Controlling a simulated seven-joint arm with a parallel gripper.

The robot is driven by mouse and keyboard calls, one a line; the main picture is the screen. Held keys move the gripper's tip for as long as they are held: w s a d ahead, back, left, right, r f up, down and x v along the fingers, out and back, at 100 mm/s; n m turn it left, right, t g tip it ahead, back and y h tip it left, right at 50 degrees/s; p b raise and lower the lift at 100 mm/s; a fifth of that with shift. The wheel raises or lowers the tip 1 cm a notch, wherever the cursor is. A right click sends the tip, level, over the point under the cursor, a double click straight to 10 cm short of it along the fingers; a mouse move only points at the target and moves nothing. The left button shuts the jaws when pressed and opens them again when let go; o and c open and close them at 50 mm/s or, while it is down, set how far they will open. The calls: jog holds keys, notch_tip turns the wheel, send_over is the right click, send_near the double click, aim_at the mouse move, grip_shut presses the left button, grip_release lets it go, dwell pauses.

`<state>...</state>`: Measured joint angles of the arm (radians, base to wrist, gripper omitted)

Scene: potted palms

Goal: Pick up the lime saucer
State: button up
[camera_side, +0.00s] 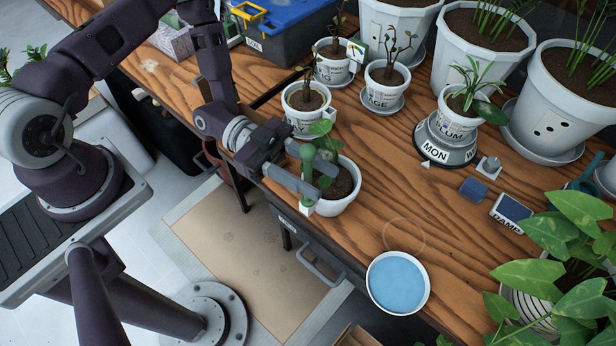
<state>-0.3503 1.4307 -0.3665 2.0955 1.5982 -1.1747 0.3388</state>
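My gripper (326,182) is above the front edge of the wooden bench, its two fingers apart and pointing right. A green upright piece (307,165) with a rounded top shows at the fingers; I cannot tell whether it touches them or what it is. A white pot (342,202) with a leafy plant is just behind and below the fingertips. I see no saucer that is clearly lime. A round white-rimmed dish with a blue inside (398,283) lies at the bench's front edge, right of and below my gripper, well apart from it.
Small potted plants stand behind my gripper, one in a pot on a saucer (383,103). Large white pots (485,60) line the back right. A round stand marked MON (446,142) holds another pot. Leafy plants fill the lower right. The bench around a faint ring (404,235) is clear.

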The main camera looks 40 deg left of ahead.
jog(key=shift+w+d, duration=0.15)
jog(key=shift+d, duration=0.75)
grip_shut()
jog(key=shift+r, duration=0.15)
